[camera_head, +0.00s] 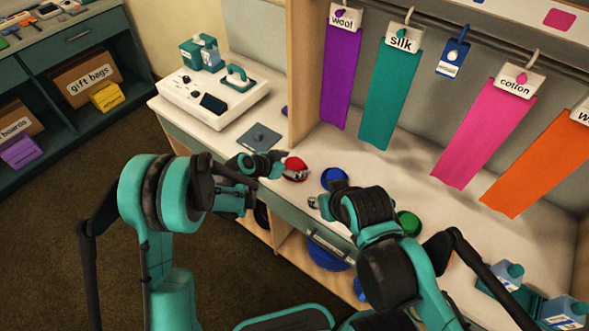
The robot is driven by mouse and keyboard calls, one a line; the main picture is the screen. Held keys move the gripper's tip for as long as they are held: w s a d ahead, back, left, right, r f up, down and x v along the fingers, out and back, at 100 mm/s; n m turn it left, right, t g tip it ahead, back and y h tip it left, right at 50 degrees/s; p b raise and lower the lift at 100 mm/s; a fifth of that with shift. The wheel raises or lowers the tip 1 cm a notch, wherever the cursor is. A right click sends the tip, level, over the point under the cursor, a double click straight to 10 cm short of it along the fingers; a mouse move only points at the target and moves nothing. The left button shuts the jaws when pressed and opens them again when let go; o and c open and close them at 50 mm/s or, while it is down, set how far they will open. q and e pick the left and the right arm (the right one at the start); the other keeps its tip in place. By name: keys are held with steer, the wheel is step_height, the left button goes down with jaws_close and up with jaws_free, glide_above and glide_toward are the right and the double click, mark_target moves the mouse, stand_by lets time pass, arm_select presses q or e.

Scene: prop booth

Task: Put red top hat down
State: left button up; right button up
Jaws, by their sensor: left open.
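The red top hat (295,166) is a small red shape on the white counter (357,160), near its front edge. A small pale patch shows on its lower side. My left gripper (280,163) is open just left of the red hat, with its fingertips close to it; I cannot tell whether they touch. My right gripper (318,203) is at the counter's front edge, below the blue item; its jaws are too small and dark to read.
A blue item (334,178) and a green item (408,222) sit on the counter to the right. A grey plate (259,138) and a white console (212,95) are on the left. Hanging fabric strips, including a teal one (391,98), overhang the back. Bottles (507,274) stand at lower right.

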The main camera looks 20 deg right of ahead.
mark_target(297, 163)
arm_select(q)
steer(key=b+x, duration=0.1)
steer(key=x, duration=0.3)
steer(key=shift+w+f, duration=0.15)
steer(key=shift+f, duration=0.2)
steer(key=shift+r, duration=0.1)
steer(key=c, duration=1.1)
steer(key=shift+r, duration=0.1)
